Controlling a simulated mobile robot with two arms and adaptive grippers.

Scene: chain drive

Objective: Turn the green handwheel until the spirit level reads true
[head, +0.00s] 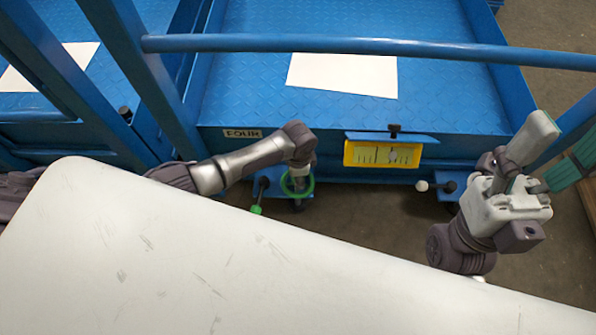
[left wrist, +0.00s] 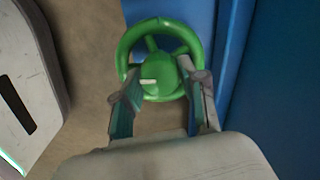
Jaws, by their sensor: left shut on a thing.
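The green handwheel (head: 309,189) sits low at the front of the blue platform, left of the spirit level. In the left wrist view the handwheel (left wrist: 131,45) shows its rim, spokes and hub, with a pale mark on the hub. My left gripper (left wrist: 167,84) is shut on the handwheel, its fingers on both sides of the hub. The yellow-framed spirit level (head: 364,154) is on the platform's front edge. Its round pale-purple indicator appears right of centre; the fine marks are too small to read. My right gripper (head: 549,160) is raised at the right, open and empty.
The blue platform (head: 250,80) carries a paper sheet (head: 342,74), a rail (head: 370,46) and a "FOUR" label (head: 243,133). A white knob (head: 421,186) sticks out right of the level.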

